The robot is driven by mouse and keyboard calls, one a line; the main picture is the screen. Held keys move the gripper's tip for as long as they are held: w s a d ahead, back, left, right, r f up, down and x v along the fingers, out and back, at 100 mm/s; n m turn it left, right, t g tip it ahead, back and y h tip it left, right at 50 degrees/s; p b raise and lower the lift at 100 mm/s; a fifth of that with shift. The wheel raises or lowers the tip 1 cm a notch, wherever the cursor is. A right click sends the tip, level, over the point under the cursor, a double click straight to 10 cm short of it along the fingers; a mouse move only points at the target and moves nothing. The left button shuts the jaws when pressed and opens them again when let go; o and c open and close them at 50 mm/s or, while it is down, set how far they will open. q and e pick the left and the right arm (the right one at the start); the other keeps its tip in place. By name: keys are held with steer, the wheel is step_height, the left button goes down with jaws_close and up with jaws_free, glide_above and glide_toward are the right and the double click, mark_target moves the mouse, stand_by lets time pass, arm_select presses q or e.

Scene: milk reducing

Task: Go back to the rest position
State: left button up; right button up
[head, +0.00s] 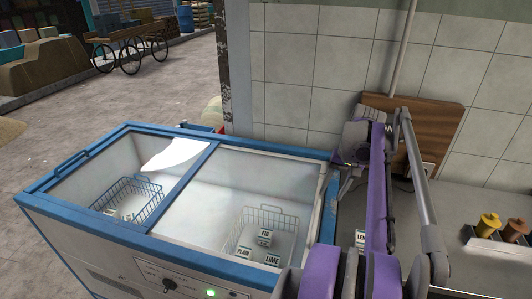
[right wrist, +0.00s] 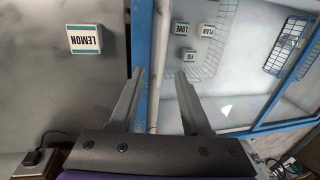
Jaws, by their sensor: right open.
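My right gripper (head: 345,183) hangs over the right end of the chest freezer (head: 120,240). In the right wrist view its two fingers (right wrist: 161,68) are spread apart with nothing between them, above the freezer's edge. A white LEMON carton (right wrist: 84,40) sits on the grey counter beside the freezer, clear of the fingers. In the head view the LEMON carton (head: 361,238) is partly hidden by my purple arm. My left gripper is not in view.
Another wire basket (head: 130,200) stands in the freezer's left half, with small items low in it. The tiled wall (head: 300,90) and a wooden board (head: 432,128) rise behind my right arm. A black plug (right wrist: 32,157) is near the counter.

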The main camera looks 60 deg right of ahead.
steer(key=w+a+f+n+h, duration=0.1)
steer(key=w+a+f+n, duration=0.2)
steer(key=w+a, duration=0.45)
steer(key=w+a+f+n, duration=0.3)
steer(key=w+a, duration=0.2)
steer(key=a, duration=0.5)
steer(key=a+f+n+t, duration=0.1)
steer(key=a+f+n, duration=0.2)
steer(key=a, duration=0.5)
steer(key=a+f+n+t, duration=0.1)
steer(key=a+f+n, duration=0.2)
steer(key=a, duration=0.6)
steer(key=a+f+n+t+p, duration=0.1)
steer(key=a+f+n, duration=0.1)
steer(key=a, duration=0.6)
steer(key=shift+s+a+f+n, duration=0.15)
steer(key=shift+s+f+n, duration=0.2)
steer(key=shift+f+n, duration=0.1)
